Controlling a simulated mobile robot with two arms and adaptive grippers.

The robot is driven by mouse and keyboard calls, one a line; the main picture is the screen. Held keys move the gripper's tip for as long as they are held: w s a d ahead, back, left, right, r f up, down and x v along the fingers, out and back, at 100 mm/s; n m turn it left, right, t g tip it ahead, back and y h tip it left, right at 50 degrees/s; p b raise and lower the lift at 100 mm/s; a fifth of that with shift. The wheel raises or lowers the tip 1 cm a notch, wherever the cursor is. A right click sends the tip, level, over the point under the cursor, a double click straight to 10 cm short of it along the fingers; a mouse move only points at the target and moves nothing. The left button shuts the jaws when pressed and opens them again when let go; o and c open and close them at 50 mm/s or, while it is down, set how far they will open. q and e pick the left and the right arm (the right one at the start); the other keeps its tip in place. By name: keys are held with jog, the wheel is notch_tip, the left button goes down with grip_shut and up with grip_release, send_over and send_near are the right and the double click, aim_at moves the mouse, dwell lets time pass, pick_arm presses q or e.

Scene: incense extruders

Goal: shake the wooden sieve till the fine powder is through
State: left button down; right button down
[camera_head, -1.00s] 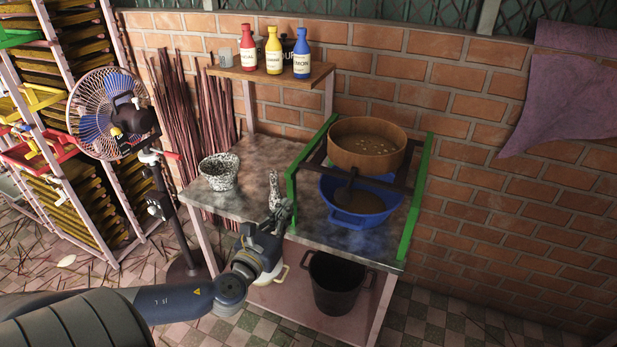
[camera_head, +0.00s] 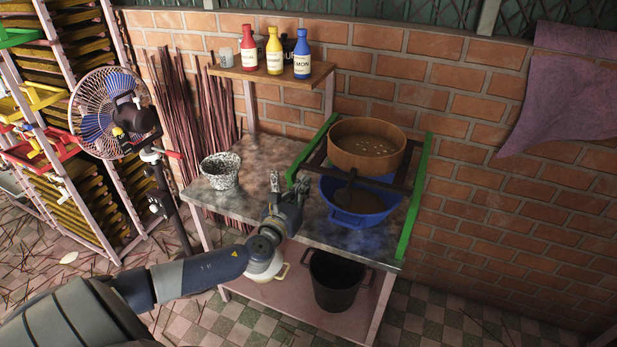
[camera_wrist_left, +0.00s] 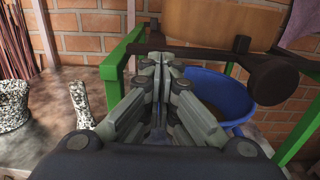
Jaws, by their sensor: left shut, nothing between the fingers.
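The round wooden sieve (camera_head: 366,152) rests on the dark bars of a green-sided frame (camera_head: 420,190) on the table. Several pale bits lie in it. Below it, a blue basin (camera_head: 345,219) holds brown powder. A dark handle or bar end (camera_head: 346,194) sticks out toward me under the sieve. My left gripper (camera_head: 287,187) is shut and empty, in front of the frame's left side, apart from the sieve. In the left wrist view, its fingers (camera_wrist_left: 160,62) point toward the frame, with the sieve's wall (camera_wrist_left: 225,22) beyond at upper right. My right gripper is out of view.
A speckled mortar (camera_head: 221,170) and its pestle (camera_head: 275,182) stand on the table (camera_head: 240,205) left of the frame. Bottles (camera_head: 275,52) stand on a back shelf. A black bucket (camera_head: 336,283) sits below. A fan (camera_head: 108,115) stands at left.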

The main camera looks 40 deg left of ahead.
aim_at(315, 169)
pick_arm(q)
jog(key=x, duration=0.4)
jog(key=shift+p, duration=0.35)
jog(key=b+x, duration=0.2)
jog(key=x, duration=0.3)
jog(key=shift+s, duration=0.1)
jog(key=shift+r, duration=0.15)
jog(key=shift+a, duration=0.1)
